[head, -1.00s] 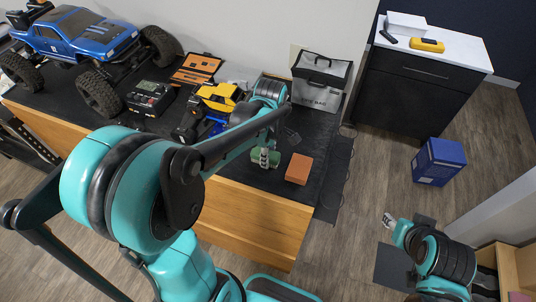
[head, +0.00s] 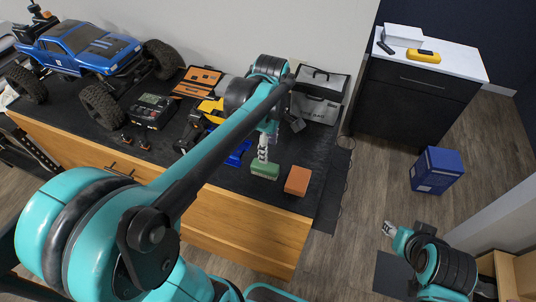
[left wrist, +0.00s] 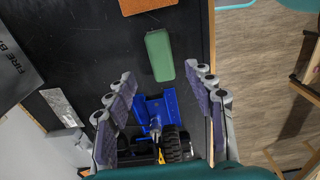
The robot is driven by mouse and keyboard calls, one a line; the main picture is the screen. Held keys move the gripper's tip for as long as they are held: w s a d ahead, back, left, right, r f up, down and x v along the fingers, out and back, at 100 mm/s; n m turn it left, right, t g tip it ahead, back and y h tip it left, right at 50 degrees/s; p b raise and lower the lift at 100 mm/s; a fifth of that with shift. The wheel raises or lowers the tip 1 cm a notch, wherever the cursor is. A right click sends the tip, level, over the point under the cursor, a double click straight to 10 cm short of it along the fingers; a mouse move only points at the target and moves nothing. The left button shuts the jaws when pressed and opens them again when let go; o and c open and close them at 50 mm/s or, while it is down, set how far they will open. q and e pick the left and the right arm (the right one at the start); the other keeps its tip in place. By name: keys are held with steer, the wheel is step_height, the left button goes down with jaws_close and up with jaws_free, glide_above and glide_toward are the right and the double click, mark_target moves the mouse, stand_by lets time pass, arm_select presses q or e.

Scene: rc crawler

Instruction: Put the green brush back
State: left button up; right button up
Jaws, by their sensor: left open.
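The green brush (head: 265,171) lies on the black mat (head: 222,168) near the front of the workbench, left of an orange-brown block (head: 298,180). In the left wrist view the brush (left wrist: 160,55) lies flat on the dark surface, beyond my fingertips and not between them. My left gripper (head: 263,153) is open and empty, just behind and above the brush in the head view. Its two fingers stand wide apart in the wrist view (left wrist: 163,82). My right gripper (head: 389,229) is over the floor at the lower right, too small to tell its state.
A blue truck (head: 82,44), a charger (head: 151,109) and an orange tool case (head: 199,81) occupy the bench's left. A grey bag (head: 317,108) stands at the back right.

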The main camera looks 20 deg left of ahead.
arm_select(q)
steer(key=s+d+f+m+t, duration=0.1)
steer(key=s+d+m+t, duration=0.2)
steer(key=m, duration=1.5)
steer(key=shift+s+f+m+t, duration=0.3)
steer(key=shift+s+t, duration=1.8)
steer(key=shift+s, duration=1.35)
steer(key=shift+d, duration=0.1)
